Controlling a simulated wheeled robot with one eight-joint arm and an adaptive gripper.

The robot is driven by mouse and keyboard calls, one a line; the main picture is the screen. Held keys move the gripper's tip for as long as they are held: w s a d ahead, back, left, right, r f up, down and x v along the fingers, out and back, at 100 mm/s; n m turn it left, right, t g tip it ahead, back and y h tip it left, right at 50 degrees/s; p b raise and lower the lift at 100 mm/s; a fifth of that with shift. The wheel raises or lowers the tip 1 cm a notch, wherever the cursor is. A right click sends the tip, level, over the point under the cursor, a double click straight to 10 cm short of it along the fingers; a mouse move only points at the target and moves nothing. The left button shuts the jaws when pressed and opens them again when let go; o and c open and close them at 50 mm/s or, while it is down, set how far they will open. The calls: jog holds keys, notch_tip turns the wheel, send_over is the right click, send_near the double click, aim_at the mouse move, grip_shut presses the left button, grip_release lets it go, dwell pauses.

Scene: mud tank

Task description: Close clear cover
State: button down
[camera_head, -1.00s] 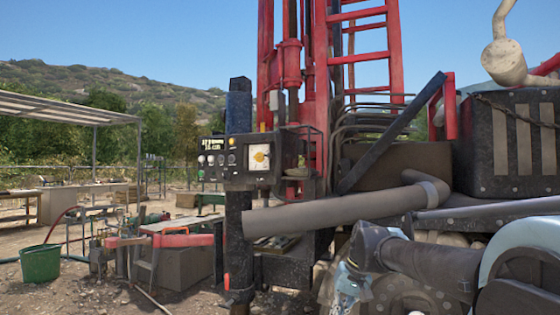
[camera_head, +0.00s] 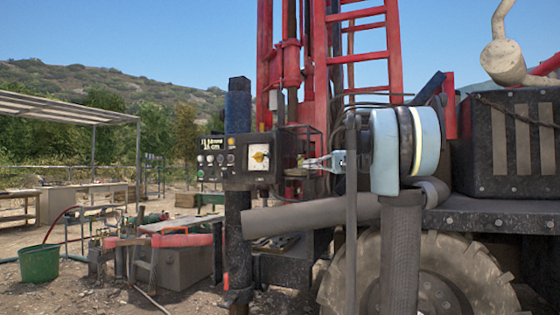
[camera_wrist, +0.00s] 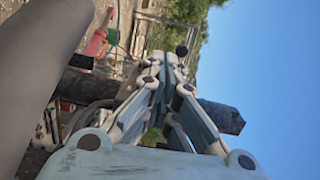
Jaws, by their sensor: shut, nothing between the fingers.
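A black control panel (camera_head: 235,160) on the drill rig carries a small lit display, several buttons and a pale square plate (camera_head: 259,157) with a yellow knob. I cannot clearly make out the clear cover; a thin dark frame projects at the panel's right side, but I cannot tell whether it belongs to the cover. My gripper (camera_head: 304,163) is right of the panel, pointing left, apart from the yellow knob. In the wrist view my gripper's fingers (camera_wrist: 167,62) are together and empty, with a round black knob-like thing (camera_wrist: 182,50) beyond the tips.
A thick grey pipe (camera_head: 315,216) runs below my gripper, and it seems to fill the left of the wrist view. The red mast (camera_head: 310,75) stands behind. A dark post (camera_head: 238,225) stands under the panel. A green bucket (camera_head: 40,263) sits at the far left.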

aim_at(269, 156)
jog(key=w+a+r, duration=0.1)
jog(key=w+a, duration=0.1)
jog(key=a, duration=0.4)
jog(key=w+a+r+y, duration=0.1)
jog(key=w+a+r, duration=0.1)
jog(key=a, duration=0.4)
jog(key=shift+w+a+r, duration=0.2)
jog(key=shift+w+a, duration=0.05)
jog(key=shift+w, duration=0.2)
